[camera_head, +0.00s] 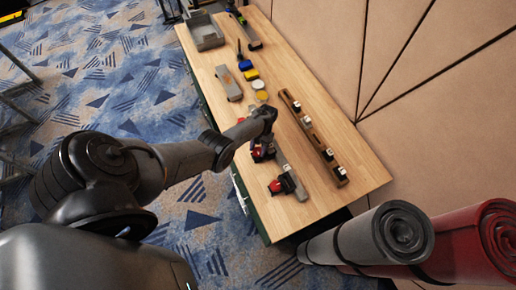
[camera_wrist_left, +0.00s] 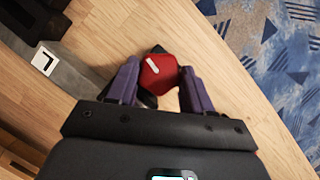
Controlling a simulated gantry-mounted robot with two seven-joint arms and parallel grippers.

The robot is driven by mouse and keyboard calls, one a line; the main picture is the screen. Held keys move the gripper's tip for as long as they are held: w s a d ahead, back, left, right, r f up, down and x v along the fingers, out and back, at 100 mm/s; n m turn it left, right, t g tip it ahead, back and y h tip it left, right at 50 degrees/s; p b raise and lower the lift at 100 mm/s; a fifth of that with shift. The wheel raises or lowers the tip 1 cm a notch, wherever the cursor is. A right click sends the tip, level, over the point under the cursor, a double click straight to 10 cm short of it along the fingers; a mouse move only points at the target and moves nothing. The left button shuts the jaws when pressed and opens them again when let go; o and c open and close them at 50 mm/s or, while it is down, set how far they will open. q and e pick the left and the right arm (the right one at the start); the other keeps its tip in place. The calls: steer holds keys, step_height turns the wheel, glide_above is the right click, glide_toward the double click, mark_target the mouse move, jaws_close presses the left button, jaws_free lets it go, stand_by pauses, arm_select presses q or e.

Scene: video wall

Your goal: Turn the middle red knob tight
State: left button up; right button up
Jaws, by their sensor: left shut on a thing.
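A red knob (camera_wrist_left: 158,73) with a white line on its face sits between the purple fingers of my left gripper (camera_wrist_left: 159,77) in the left wrist view. The fingers are shut on its two sides, and a dark part shows behind it. In the head view my left gripper (camera_head: 265,142) reaches down over the table, and this knob (camera_head: 258,154) shows only partly beneath it. Another red knob (camera_head: 276,186) stands free nearer the table's front end, beside a grey bar (camera_head: 287,170). My arm may hide more knobs. My right gripper is not in view.
The wooden table (camera_head: 335,178) carries a long wooden rail (camera_head: 312,135) with several small black-and-white blocks. Yellow and white round pieces, a grey block (camera_head: 228,84) and a grey tray (camera_head: 206,40) lie farther back. Rolled mats (camera_head: 365,240) stand off the front end.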

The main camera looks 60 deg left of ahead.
arm_select(q)
steer(key=o, duration=0.7)
steer(key=shift+w+a+r, duration=0.1)
steer(key=shift+w+r, duration=0.15)
steer(key=shift+r, duration=0.3)
steer(key=p+v, duration=0.1)
steer(key=v, duration=0.8)
steer(key=shift+a+r+p, duration=0.1)
steer(key=shift+r+p, duration=0.2)
steer(key=shift+p, duration=0.05)
